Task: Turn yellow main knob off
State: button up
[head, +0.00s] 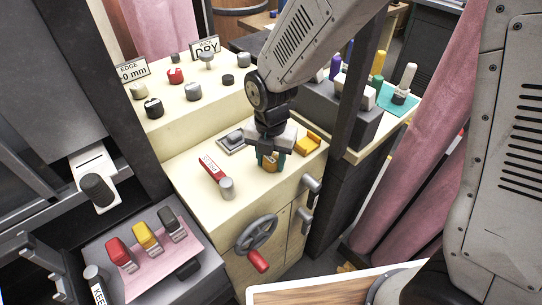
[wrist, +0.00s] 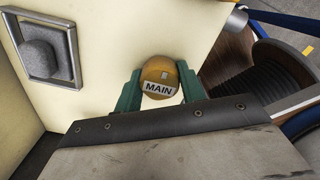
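The yellow-orange main knob (wrist: 158,70) is round and carries a white MAIN label across its near side in the wrist view. In the head view it shows low between my fingers (head: 271,167), partly hidden by them. My gripper (wrist: 160,80) points at the cream panel with one green finger on each side of the knob. No clear gap shows between the fingers and the knob's sides, so it looks shut on it. In the head view my gripper (head: 270,158) is over the cream cabinet top, near its front edge.
A grey square-framed switch (wrist: 42,47) is beside the knob. A yellow block (head: 308,143), a red-tagged lever (head: 212,168) and a grey post (head: 227,188) stand close by. A handwheel (head: 257,233) is on the cabinet front. Red, yellow and grey levers (head: 146,237) are at lower left.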

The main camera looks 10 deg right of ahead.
jog(key=shift+c, duration=1.3)
jog(key=n, duration=0.3)
jog(key=shift+n, duration=0.4)
jog(key=n, duration=0.5)
jog(key=o, duration=1)
jog(key=m, duration=0.3)
jog(key=shift+m, duration=1.4)
